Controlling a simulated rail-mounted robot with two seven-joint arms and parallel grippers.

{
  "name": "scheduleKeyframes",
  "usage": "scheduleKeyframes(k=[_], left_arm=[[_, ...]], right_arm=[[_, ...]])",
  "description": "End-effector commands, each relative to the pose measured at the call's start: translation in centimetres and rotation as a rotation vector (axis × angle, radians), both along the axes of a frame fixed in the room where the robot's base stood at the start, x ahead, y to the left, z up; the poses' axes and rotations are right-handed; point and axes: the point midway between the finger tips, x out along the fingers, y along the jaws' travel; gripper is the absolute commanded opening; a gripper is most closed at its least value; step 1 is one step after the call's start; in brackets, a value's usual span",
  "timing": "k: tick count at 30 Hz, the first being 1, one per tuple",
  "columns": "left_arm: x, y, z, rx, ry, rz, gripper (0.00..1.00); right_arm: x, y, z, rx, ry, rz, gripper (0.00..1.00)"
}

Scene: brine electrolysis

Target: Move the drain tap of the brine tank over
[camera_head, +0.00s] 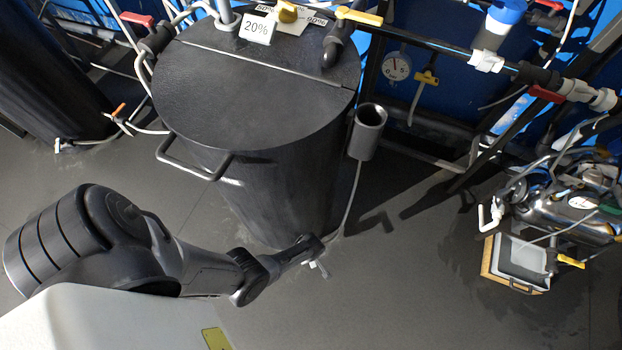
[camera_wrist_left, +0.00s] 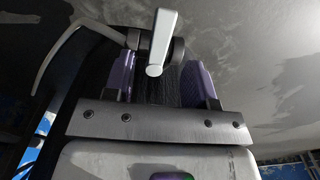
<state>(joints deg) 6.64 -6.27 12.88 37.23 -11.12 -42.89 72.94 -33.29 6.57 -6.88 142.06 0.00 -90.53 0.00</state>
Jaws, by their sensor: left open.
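The brine tank (camera_head: 265,85) is a large black cylinder with a flat lid and a "20%" label. Its drain tap (camera_head: 319,268) shows low at the tank's foot as a small pale piece at my left gripper (camera_head: 312,248). In the left wrist view the tap's pale grey lever (camera_wrist_left: 163,40) stands in front of my left gripper (camera_wrist_left: 160,82), between its two purple-lined fingers. The fingers are apart, and I cannot tell whether either touches the lever. The tap's body is partly hidden behind the lever and fingers. My right gripper is in neither view.
A thin hose (camera_head: 352,195) runs from a grey cup (camera_head: 368,132) down to the tank's foot. A bent handle (camera_head: 190,165) sticks out from the tank's side. A second dark tank (camera_head: 45,80) stands at left. The floor at lower right (camera_head: 420,290) is clear.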

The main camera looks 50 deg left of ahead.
Motion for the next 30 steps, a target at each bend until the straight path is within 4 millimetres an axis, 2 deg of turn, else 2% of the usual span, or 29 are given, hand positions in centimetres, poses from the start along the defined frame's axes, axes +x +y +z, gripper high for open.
scheduleKeyframes(k=[1,3,12,19,30], left_arm=[[0.0,0.0,1.8,0.0,0.0,0.001,0.51],[0.0,0.0,3.0,0.001,-0.002,0.001,0.51],[0.0,0.0,7.2,0.0,0.0,0.001,0.51],[-0.1,0.0,8.8,0.0,0.001,0.001,0.51],[0.0,0.0,9.1,0.0,0.001,0.001,0.51]], right_arm=[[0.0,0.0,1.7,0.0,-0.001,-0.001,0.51],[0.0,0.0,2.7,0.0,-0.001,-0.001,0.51],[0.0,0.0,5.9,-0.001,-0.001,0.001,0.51],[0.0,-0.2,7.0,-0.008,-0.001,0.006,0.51],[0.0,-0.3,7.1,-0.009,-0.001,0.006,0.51]])
